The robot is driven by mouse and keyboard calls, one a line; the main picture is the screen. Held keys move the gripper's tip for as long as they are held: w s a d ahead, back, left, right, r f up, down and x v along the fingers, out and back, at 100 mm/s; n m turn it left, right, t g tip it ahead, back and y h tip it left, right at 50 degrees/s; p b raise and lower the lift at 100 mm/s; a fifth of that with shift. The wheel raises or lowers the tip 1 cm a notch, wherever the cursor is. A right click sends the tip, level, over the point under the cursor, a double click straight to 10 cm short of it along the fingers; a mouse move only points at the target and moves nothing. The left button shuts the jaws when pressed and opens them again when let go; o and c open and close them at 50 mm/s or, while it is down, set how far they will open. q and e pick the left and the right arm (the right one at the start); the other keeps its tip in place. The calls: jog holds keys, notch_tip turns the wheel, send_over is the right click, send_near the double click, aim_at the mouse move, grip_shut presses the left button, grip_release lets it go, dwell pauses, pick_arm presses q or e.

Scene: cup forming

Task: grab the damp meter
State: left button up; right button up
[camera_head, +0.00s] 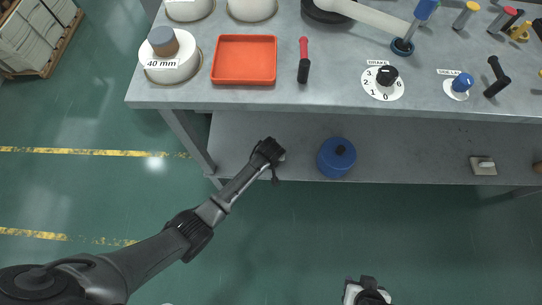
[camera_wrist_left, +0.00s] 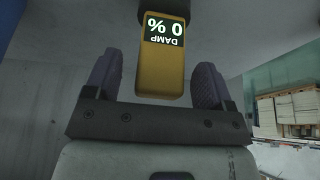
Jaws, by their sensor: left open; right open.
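The damp meter (camera_wrist_left: 162,72) is a yellow block with a dark display reading "DAMP 0 %", upside down in the left wrist view. Its near end shows between the two spread fingers of my left gripper (camera_wrist_left: 156,85), with a gap on each side. A dark part joins its far end. In the head view my left gripper (camera_head: 272,158) reaches over the lower shelf below the bench's front edge; I cannot make out the meter there. My right gripper (camera_head: 367,288) is at the bottom edge, partly cut off, open and away from the bench.
The lower shelf (camera_head: 420,155) holds a blue round container (camera_head: 337,158) just right of my left gripper. The bench top (camera_head: 340,90) overhangs behind, with a red tray (camera_head: 245,60), a black dial (camera_head: 386,75) and a red-and-black tool (camera_head: 304,62). Open green floor lies in front.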

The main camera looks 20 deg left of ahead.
pick_arm(q)
jog(key=shift+b+x, duration=0.5)
jog(key=shift+x, duration=0.7)
jog(key=c, duration=1.1)
